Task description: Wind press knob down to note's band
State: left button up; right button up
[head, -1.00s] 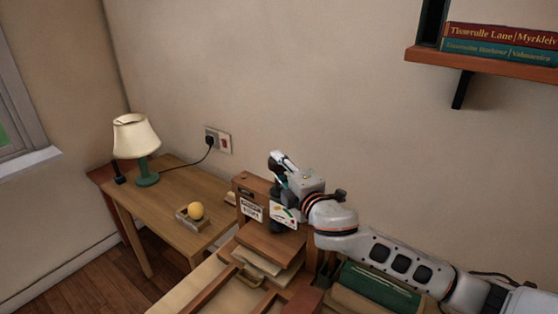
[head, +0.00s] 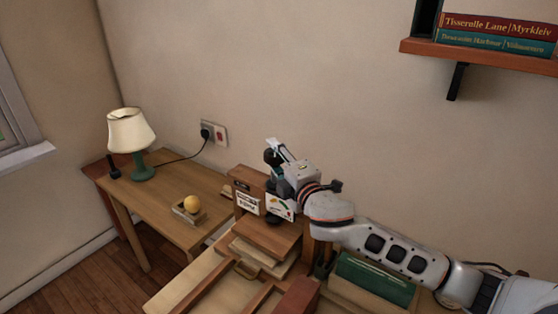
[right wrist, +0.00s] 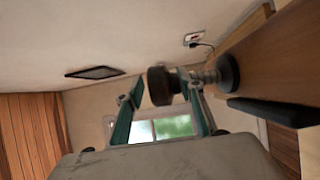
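The wooden press (head: 245,178) stands on the desk at the middle of the head view. A white card with a coloured dial (head: 284,209) and a small lettered label (head: 247,203) show at its front. My right gripper (head: 274,152) is at the press's top. In the right wrist view, the dark round knob (right wrist: 160,86) lies between the teal fingers of my right gripper (right wrist: 163,92), which stand apart with some space beside the knob. A metal spindle runs from the knob to a dark collar (right wrist: 228,73) by the wood. The dial's marks are too small to read. My left gripper is out of view.
A shelf (head: 490,55) with books hangs at upper right. The wall rises close behind the press.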

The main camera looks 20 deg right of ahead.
jog(key=s+d, duration=0.1)
jog(key=s, duration=1)
jog(key=shift+s+d, duration=0.3)
jog(key=shift+s, duration=0.05)
